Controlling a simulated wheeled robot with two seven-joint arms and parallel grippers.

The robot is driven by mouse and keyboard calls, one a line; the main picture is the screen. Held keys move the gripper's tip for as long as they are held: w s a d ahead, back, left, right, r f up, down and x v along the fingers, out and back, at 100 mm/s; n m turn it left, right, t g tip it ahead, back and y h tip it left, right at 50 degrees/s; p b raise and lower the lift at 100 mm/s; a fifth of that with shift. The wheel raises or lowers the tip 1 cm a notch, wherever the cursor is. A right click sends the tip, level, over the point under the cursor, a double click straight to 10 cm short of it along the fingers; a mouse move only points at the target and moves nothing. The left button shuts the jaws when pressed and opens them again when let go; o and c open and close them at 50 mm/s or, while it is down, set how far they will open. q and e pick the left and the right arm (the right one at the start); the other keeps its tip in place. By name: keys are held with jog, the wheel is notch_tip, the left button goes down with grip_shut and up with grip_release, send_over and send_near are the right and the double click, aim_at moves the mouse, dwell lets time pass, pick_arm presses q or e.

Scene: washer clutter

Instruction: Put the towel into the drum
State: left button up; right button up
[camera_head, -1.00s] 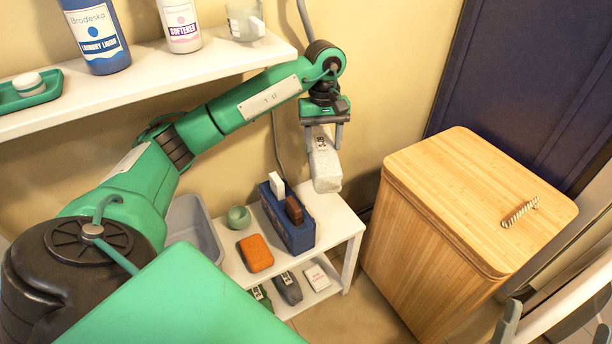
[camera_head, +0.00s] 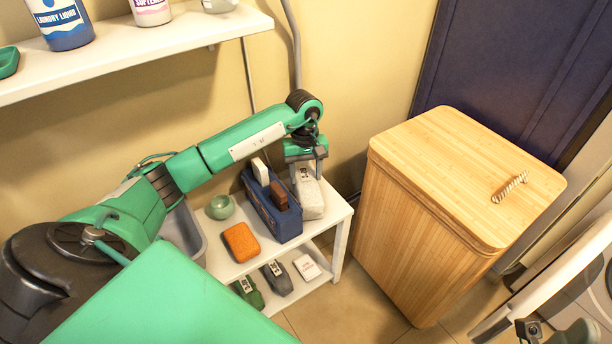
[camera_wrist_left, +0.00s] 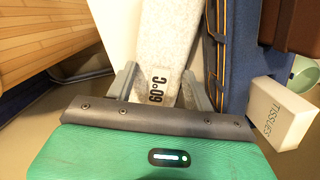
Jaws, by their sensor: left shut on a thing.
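My left gripper (camera_head: 306,162) is shut on a pale grey speckled towel (camera_head: 310,199) marked 60°C. The towel hangs below the fingers, beside the blue caddy at the right end of the low white shelf. I cannot tell whether it touches the shelf. In the left wrist view the towel (camera_wrist_left: 168,45) runs away from between the two fingers (camera_wrist_left: 160,88). A white washer (camera_head: 583,305) shows only in part at the lower right edge; the inside of its drum is not clearly seen. Parts that look like my right gripper (camera_head: 550,331) are cut off at the bottom right.
The blue caddy (camera_head: 268,208) holds a white and a brown block. A green bowl (camera_head: 220,207) and orange sponge (camera_head: 241,242) share the low shelf (camera_head: 340,212). A tall wooden hamper (camera_head: 395,225) stands between shelf and washer. An upper shelf (camera_head: 115,74) holds bottles.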

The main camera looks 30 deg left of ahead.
pick_arm(q)
jog(key=shift+f, duration=0.3)
jog(key=o, duration=1.4)
jog(key=shift+c, duration=0.2)
